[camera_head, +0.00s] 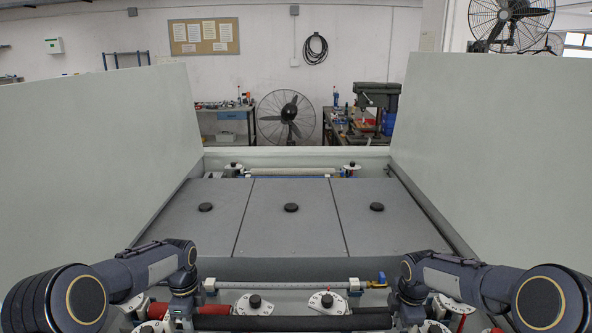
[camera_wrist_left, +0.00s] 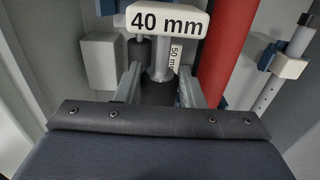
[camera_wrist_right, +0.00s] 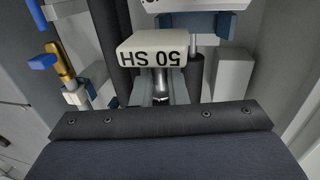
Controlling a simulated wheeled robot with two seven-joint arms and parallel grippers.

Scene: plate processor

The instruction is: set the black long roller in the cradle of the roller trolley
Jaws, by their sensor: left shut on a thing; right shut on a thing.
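The black long roller (camera_head: 290,323) shows at the bottom of the head view as a level dark bar between my two grippers. My left gripper (camera_wrist_left: 160,88) is shut on a grey stem under a white block marked "40 mm"; this appears to be the roller's left end fitting. My right gripper (camera_wrist_right: 160,88) is shut on a similar stem under a white block marked "50 SH", at the right end. The wrists hide much of both ends. I cannot tell whether the roller touches the machine below. I cannot make out the trolley or its cradle.
A red roller (camera_head: 217,310) lies just behind the black one. Behind it are white plates with black knobs (camera_head: 254,302) and a thin rail with a brass fitting (camera_head: 379,282). Tall grey side panels (camera_head: 500,150) flank a grey deck (camera_head: 290,245) with three black knobs.

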